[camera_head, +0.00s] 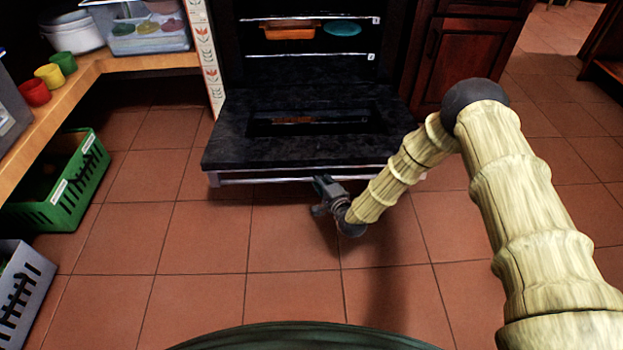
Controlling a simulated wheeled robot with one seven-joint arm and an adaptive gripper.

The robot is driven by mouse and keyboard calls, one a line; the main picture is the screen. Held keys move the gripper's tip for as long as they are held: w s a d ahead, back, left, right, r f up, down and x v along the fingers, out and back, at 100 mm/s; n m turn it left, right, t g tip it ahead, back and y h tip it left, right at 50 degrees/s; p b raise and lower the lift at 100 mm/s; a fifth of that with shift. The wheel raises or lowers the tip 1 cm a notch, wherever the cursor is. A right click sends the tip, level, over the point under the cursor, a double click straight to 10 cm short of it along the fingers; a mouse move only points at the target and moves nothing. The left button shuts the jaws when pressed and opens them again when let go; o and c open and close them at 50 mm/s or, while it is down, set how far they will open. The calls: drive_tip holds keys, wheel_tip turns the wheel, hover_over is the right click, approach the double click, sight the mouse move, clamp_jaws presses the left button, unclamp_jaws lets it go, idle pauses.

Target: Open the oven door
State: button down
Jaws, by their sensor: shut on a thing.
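The black oven door (225,149) is folded down and lies about level in front of the oven (312,72). The oven inside is open to view, with racks, an orange dish (289,33) and a teal dish (341,29). The silver handle (250,181) runs along the door's front edge. My gripper (321,188) is at the handle's right half, shut on it. The fingertips are small and partly hidden against the handle and the door edge.
A wooden counter (90,72) with cups, a white pot and a clear box stands left. A green crate (62,190) and a grey crate (22,290) are on the floor below. A dark red cabinet (462,60) stands right of the oven. The tiled floor before the door is clear.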

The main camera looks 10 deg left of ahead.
drive_tip(key=r+p, duration=0.1)
drive_tip(key=r, duration=0.3)
drive_tip(key=shift+w+d+r+p, duration=0.1)
drive_tip(key=shift+w+r+p, duration=0.1)
drive_tip(key=shift+p, duration=0.15)
drive_tip(key=c, duration=1.3)
unclamp_jaws()
drive_tip(key=shift+f, duration=0.1)
drive_tip(key=shift+s, duration=0.1)
